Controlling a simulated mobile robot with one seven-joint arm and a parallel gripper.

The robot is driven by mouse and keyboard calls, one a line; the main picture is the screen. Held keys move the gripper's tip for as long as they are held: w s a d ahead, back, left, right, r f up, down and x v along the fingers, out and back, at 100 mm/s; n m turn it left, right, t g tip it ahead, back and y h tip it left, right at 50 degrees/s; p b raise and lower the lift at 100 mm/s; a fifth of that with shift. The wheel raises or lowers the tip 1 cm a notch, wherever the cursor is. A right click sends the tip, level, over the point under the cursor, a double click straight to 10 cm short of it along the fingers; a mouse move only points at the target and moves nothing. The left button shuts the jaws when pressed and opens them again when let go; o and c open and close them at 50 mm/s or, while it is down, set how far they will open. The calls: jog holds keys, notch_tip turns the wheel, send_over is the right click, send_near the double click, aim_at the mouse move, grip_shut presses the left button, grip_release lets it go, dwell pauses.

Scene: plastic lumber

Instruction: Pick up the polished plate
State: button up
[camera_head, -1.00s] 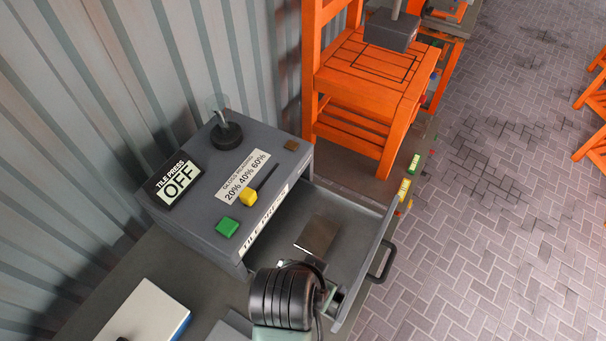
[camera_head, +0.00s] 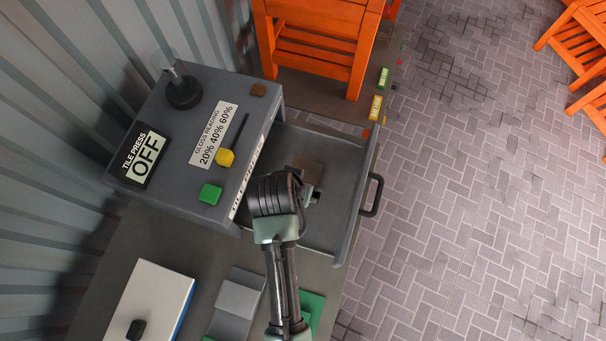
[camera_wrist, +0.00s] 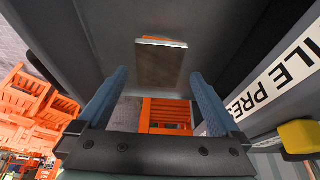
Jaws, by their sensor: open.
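The polished plate, a flat brownish-grey square, lies in the open drawer of the tile press. In the head view the plate (camera_head: 306,168) is partly hidden by my arm; in the wrist view the plate (camera_wrist: 160,63) shows whole, with a lighter edge along its top. My gripper (camera_head: 313,195) is over the drawer, close to the plate. In the wrist view my gripper (camera_wrist: 158,82) is open and empty, its two blue-grey fingers apart, with the plate seen between and just beyond the fingertips. I cannot tell whether they touch it.
The grey tile press (camera_head: 190,130) reads OFF and stands left of the open drawer (camera_head: 342,160). The drawer walls and black handle (camera_head: 372,195) bound the space around my gripper. An orange wooden stand (camera_head: 315,40) is behind. A white box (camera_head: 150,300) lies at front left.

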jog(key=w+f, duration=0.1)
jog(key=w+d+f+p, duration=0.1)
jog(key=f, duration=0.1)
jog(key=shift+w, duration=0.3)
jog(key=shift+w+f, duration=0.2)
jog(key=shift+f, duration=0.35)
jog(key=shift+r, duration=0.1)
jog(key=c, duration=1.3)
